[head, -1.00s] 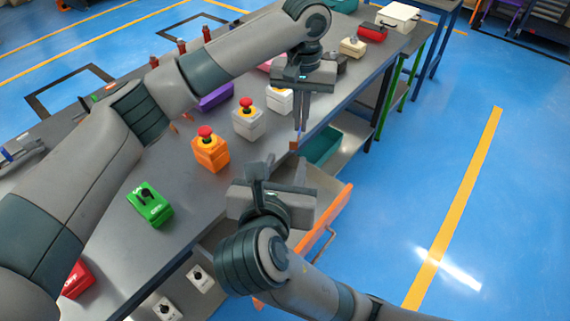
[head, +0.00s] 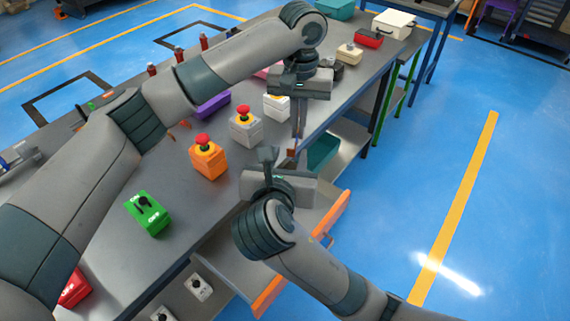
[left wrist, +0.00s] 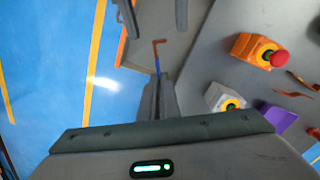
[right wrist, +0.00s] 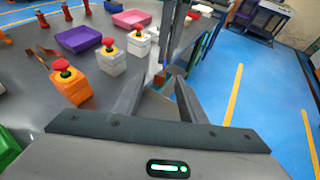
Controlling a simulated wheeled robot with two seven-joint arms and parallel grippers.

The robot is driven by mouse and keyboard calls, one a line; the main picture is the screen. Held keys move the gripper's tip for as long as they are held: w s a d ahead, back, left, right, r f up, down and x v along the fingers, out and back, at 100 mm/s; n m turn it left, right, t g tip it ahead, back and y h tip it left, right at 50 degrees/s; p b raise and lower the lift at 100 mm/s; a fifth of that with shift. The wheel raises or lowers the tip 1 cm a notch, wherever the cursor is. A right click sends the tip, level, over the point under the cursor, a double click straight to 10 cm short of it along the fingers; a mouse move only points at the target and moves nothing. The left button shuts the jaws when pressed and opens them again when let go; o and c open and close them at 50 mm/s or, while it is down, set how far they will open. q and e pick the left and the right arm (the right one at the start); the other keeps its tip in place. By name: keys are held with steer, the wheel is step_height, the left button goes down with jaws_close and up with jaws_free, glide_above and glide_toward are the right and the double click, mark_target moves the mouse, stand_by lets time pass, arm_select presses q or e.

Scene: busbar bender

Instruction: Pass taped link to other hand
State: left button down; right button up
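The taped link shows in the left wrist view as a thin bar with blue tape (left wrist: 157,64) and a bent copper end. My left gripper (left wrist: 160,80) is shut on it, and the copper end sticks out past the fingertips. In the head view the left gripper (head: 298,136) points down, with the link's copper end (head: 291,152) below it. My right gripper (head: 283,160) is open and empty just below. In the right wrist view the link (right wrist: 159,77) appears between the open fingertips of the right gripper (right wrist: 161,81); I cannot tell whether they touch it.
The grey workbench (head: 185,245) carries an orange emergency-stop box (head: 208,162), a white one (head: 245,128), a green switch box (head: 146,214) and a purple bin (head: 212,105). An open drawer with an orange front (head: 318,236) lies below the right gripper. Blue floor (head: 400,190) is clear at the right.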

steer(key=shift+x, duration=2.3)
jaws_close()
arm_select(q)
steer(key=c, duration=1.9)
jaws_free()
steer(key=shift+c, duration=0.2)
step_height(320, 180, up, 12)
